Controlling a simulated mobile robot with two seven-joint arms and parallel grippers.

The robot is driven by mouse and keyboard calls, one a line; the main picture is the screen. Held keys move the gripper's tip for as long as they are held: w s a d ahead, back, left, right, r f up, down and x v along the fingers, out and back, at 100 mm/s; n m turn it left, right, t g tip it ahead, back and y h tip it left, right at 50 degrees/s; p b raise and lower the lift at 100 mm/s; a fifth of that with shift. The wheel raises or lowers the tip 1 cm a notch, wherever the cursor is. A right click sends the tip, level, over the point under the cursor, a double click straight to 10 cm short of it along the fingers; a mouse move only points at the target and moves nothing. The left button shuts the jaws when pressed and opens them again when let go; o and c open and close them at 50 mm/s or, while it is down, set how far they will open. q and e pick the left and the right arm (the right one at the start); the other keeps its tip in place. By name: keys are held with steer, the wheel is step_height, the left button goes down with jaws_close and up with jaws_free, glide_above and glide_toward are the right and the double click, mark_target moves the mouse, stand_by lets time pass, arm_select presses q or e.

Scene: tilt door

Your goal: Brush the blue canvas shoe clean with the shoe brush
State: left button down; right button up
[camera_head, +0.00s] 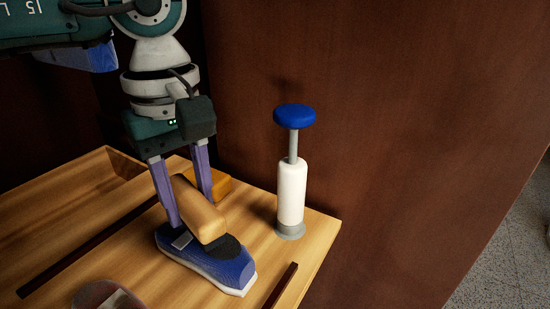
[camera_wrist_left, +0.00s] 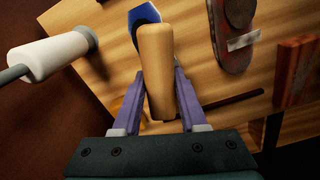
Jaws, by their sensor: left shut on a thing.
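The blue canvas shoe (camera_head: 228,270) with a white sole rests on the wooden table; only its blue edge (camera_wrist_left: 140,14) shows in the left wrist view. The shoe brush, with a tan wooden body (camera_head: 199,210), stands tilted over the shoe, its lower end at the shoe's top. Whether the dark patch there is bristles or the shoe's opening is hard to tell. My left gripper (camera_head: 190,206), with purple fingers, is shut on the brush; the brush body also shows between the fingers in the left wrist view (camera_wrist_left: 156,60). My right gripper is out of view.
A white cylinder with a blue knob (camera_head: 293,116) stands right of the shoe near the table's edge. An orange-tan block (camera_head: 224,186) lies behind my fingers. Dark strips (camera_head: 80,254) cross the table (camera_head: 60,215). The left wrist view shows a reddish shoe-like thing (camera_wrist_left: 232,50) and a red-brown block (camera_wrist_left: 295,72).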

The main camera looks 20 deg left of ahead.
arm_select(q)
steer(key=shift+d+r, duration=0.25)
steer(key=shift+r, duration=0.35)
steer(key=shift+r+p, duration=0.35)
steer(key=shift+p, duration=0.15)
steer(key=shift+r+p, duration=0.6)
steer(key=shift+r, duration=0.2)
steer(key=shift+r+p, duration=0.75)
steer(key=shift+r, duration=0.3)
